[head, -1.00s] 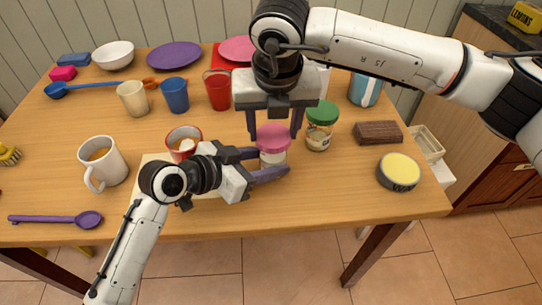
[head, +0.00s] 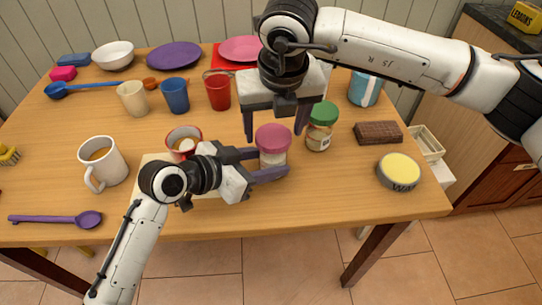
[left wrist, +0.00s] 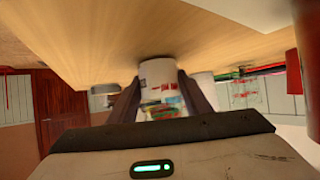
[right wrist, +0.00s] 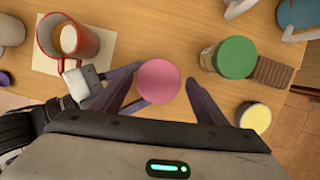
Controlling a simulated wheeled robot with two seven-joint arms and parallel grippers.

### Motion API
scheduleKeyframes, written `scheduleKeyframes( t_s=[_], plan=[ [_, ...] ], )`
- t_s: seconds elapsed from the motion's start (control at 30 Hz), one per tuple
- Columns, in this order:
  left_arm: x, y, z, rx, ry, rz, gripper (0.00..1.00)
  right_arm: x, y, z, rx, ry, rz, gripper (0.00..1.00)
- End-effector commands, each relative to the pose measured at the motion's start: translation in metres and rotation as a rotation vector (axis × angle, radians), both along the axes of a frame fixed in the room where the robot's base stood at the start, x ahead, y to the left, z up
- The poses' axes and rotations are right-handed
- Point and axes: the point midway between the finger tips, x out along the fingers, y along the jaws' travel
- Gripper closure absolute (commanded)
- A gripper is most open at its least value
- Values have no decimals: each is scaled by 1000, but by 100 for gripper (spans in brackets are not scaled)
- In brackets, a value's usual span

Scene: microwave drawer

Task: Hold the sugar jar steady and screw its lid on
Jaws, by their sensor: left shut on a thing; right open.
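The sugar jar (head: 273,160) has a clear body with pale contents and a pink lid (head: 272,138) on top. It stands upright near the table's front. My left gripper (head: 264,164) is shut on the jar's body from the left. Its fingers flank the labelled jar (left wrist: 160,90) in the left wrist view. My right gripper (head: 275,133) is open above the jar, pointing down. In the right wrist view the round lid (right wrist: 158,81) lies between its spread fingers, with a gap to the right finger. How tightly the lid sits cannot be told.
A green-lidded jar (head: 319,135) stands close on the right. Beyond it are a brown block (head: 378,132) and a yellow-topped tin (head: 399,172). A red-rimmed mug (head: 184,139) stands behind my left gripper, and a white mug (head: 102,164) stands left.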

Motion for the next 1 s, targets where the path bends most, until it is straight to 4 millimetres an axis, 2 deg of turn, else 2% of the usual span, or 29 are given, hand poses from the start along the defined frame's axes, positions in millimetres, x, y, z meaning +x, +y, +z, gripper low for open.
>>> scheduleKeyframes(
  t_s=[0.27,0.5,0.73,1.0],
  plan=[
    [0,1,-1,3,1,2,96,0,0,0,1,1,183,33],
    [0,1,-1,3,1,2,96,0,0,0,3,2,459,33],
    [0,1,-1,3,1,2,96,0,0,0,2,3,586,33],
    [0,1,-1,3,1,2,96,0,1,0,2,2,878,33]
  ],
)
